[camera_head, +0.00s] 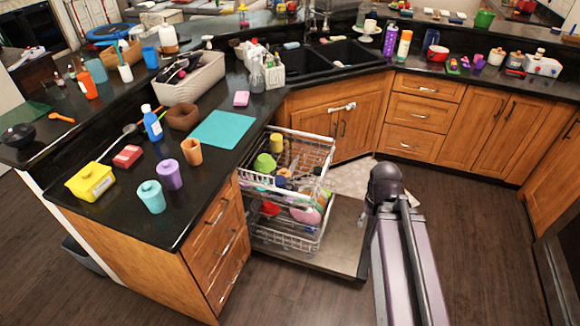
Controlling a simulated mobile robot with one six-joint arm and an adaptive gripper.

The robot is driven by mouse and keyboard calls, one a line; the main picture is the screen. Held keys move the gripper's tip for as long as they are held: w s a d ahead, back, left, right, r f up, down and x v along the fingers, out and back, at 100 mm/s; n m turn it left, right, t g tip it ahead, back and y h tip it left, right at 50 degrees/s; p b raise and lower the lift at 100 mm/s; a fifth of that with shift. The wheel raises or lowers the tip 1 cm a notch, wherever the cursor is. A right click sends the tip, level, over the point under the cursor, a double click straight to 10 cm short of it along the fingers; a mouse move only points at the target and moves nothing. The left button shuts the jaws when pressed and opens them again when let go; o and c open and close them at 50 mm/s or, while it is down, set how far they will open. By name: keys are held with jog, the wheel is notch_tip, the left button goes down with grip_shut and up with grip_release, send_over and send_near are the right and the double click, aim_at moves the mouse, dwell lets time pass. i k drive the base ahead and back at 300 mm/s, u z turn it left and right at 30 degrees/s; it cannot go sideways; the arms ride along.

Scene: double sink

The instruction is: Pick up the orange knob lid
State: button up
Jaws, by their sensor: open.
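I cannot make out a separate orange knob lid in the head view. An orange canister (192,152) stands on the near black counter and its top looks open. My arm rises at the lower right, in front of the cabinets, apart from the counter.
Wooden floor (475,230) is clear at right.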

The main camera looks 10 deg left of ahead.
aim_at(286, 173)
jog(key=z, duration=0.05)
jog(key=i, duration=0.75)
jog(key=u, duration=0.6)
jog(key=i, duration=0.8)
jog(key=u, duration=0.5)
